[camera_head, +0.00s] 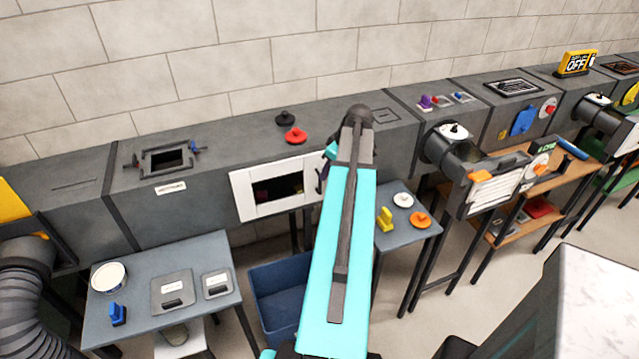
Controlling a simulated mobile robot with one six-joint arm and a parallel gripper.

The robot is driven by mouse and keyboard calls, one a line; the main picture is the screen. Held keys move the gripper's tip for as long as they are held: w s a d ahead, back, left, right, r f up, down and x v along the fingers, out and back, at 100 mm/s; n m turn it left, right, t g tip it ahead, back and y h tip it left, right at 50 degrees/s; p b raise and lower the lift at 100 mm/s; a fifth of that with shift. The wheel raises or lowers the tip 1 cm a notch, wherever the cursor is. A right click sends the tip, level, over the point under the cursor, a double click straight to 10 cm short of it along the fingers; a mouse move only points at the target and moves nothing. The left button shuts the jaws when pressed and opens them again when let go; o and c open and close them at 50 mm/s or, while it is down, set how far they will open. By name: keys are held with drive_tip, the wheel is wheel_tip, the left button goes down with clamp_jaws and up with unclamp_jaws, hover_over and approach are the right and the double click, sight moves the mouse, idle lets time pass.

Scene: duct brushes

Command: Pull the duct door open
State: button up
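A white rectangular frame (243,194) is set in the front face of the long grey duct (240,152), left of my arm. Inside it is a dark area with small reddish and yellow shapes; I cannot tell whether this is a window in the duct door or an open hole. A dark curved piece (321,176) shows at the frame's right edge, beside my arm; I cannot tell whether it is a door handle or part of my gripper. My cyan arm crosses the middle of the view and hides what lies behind it. My gripper cannot be made out.
A grey table (215,257) with a white bowl and grey plates stands at the lower left. A blue bin (265,293) is below the frame. A small table (385,250) with colored parts stands right of my arm. Black and red knobs (296,135) sit on the duct.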

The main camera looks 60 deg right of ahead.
sight(320, 192)
drive_tip(key=shift+p+x, duration=0.9)
drive_tip(key=shift+x, duration=3)
clamp_jaws()
